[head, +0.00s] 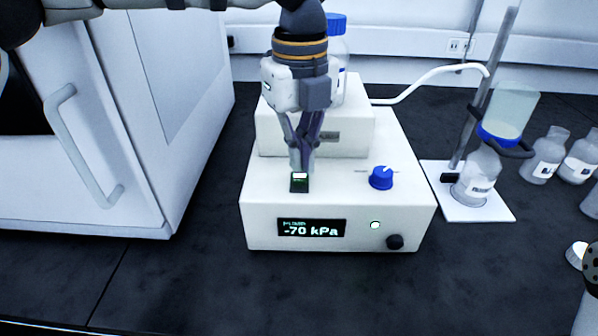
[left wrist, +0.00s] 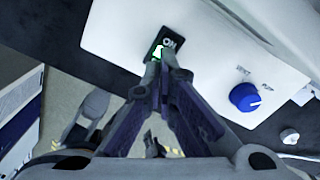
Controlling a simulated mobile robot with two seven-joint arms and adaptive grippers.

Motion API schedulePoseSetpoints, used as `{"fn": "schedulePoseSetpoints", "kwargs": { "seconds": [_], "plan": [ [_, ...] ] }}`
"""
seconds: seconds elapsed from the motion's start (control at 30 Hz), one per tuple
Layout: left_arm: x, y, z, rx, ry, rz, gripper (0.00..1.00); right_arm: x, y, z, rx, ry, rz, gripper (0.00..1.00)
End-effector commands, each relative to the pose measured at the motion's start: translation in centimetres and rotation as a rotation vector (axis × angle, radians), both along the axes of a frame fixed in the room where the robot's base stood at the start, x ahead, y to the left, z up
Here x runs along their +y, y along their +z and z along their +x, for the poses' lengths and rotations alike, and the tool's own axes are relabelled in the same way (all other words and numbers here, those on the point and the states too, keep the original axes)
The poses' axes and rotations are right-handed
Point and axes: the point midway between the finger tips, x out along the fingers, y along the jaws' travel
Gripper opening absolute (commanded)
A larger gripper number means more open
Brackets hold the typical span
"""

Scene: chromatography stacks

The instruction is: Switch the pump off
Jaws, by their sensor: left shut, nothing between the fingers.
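The pump (head: 270,207) is a white box on the dark bench, and its display (head: 311,228) reads -70 kPa. A small light (head: 375,225) on its front glows pale green. The dark rocker switch (head: 299,185) is on the pump's top near the front; in the left wrist view the switch (left wrist: 170,40) shows "ON" and a green lit part. My left gripper (head: 301,172) points down, shut and empty, with its tips at the switch's rear edge in the head view. They also show at the switch in the left wrist view (left wrist: 165,62). Whether they touch it, I cannot tell.
A white hose (head: 430,75) runs to a filter stand (head: 468,208) on the right. A white cabinet (head: 120,190) stands left. The bench in front is clear.

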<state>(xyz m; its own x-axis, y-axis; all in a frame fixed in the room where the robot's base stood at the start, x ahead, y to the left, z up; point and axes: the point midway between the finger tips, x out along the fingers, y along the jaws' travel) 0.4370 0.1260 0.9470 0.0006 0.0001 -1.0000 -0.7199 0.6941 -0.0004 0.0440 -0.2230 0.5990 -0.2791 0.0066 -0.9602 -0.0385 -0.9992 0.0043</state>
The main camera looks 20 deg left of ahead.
Motion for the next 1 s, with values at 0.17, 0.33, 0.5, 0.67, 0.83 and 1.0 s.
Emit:
{"fn": "schedulePoseSetpoints", "kwargs": {
  "seconds": [0.17, 0.33, 0.5, 0.67, 0.83, 1.0],
  "plan": [
    [0.0, -0.3, 0.0, 0.000, 0.000, 0.000, 0.00, 0.0, 0.0, 0.0, -0.001, 0.000, 0.000, 0.40],
    [0.0, -0.5, 0.0, 0.001, 0.000, 0.001, 0.00, 0.0, 0.1, 0.1, -0.002, 0.000, 0.000, 0.40],
    [0.0, -0.8, 0.0, 0.000, 0.000, 0.000, 0.00, 0.0, 0.1, 0.1, -0.003, 0.000, 0.000, 0.40],
    [0.0, -1.0, 0.0, -0.001, 0.000, 0.001, 0.00, 0.0, 0.1, 0.1, -0.004, 0.000, 0.000, 0.40],
    [0.0, -1.2, 0.0, -0.001, 0.001, 0.000, 0.00, 0.0, 0.2, 0.2, -0.005, 0.000, 0.000, 0.40],
    [0.0, -1.5, 0.0, -0.001, 0.001, 0.001, 0.00, 0.0, 0.2, 0.2, -0.007, 0.000, 0.000, 0.40]
  ]
}}
